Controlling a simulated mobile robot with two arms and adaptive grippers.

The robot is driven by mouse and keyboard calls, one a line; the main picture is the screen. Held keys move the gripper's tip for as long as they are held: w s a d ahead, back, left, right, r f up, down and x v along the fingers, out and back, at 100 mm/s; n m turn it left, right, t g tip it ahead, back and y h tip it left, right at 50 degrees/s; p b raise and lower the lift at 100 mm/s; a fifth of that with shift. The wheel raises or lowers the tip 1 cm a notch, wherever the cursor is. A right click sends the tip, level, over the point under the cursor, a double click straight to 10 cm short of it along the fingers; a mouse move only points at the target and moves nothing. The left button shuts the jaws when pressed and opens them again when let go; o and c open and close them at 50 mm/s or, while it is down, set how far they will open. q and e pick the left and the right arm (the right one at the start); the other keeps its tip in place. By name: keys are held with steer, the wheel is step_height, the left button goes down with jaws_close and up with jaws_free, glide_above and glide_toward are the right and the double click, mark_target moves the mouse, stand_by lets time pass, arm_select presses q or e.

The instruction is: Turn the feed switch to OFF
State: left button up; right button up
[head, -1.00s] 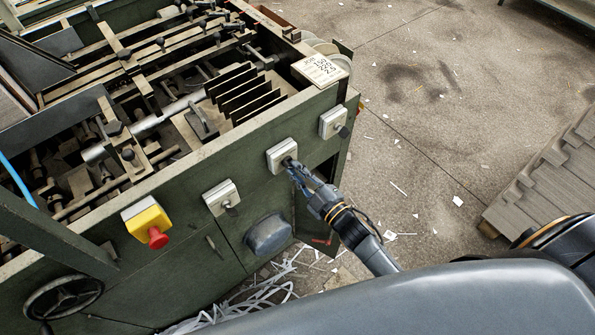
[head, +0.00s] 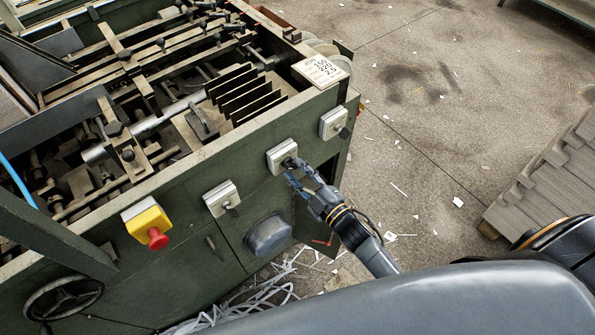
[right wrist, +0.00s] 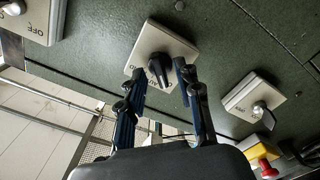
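A row of pale switch boxes with dark knobs is on the green machine front. The middle switch (head: 281,155) is by my right gripper (head: 293,172). In the right wrist view that switch plate (right wrist: 149,42) has a black knob (right wrist: 161,71), tilted across the plate. My right gripper (right wrist: 161,79) is open, with one finger on each side of the knob and a visible gap. Lettering on this plate is too small to read surely, and I cannot tell which switch is the feed one. My left gripper is not in view.
Another switch (head: 221,198) sits to the left and one (head: 334,122) to the right. A red emergency button on a yellow box (head: 147,221) is farther left. A round grey cover (head: 268,235) protrudes below. Strips and scraps (head: 262,290) lie on the floor.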

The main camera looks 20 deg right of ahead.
steer(key=v, duration=1.2)
steer(key=shift+w, duration=0.1)
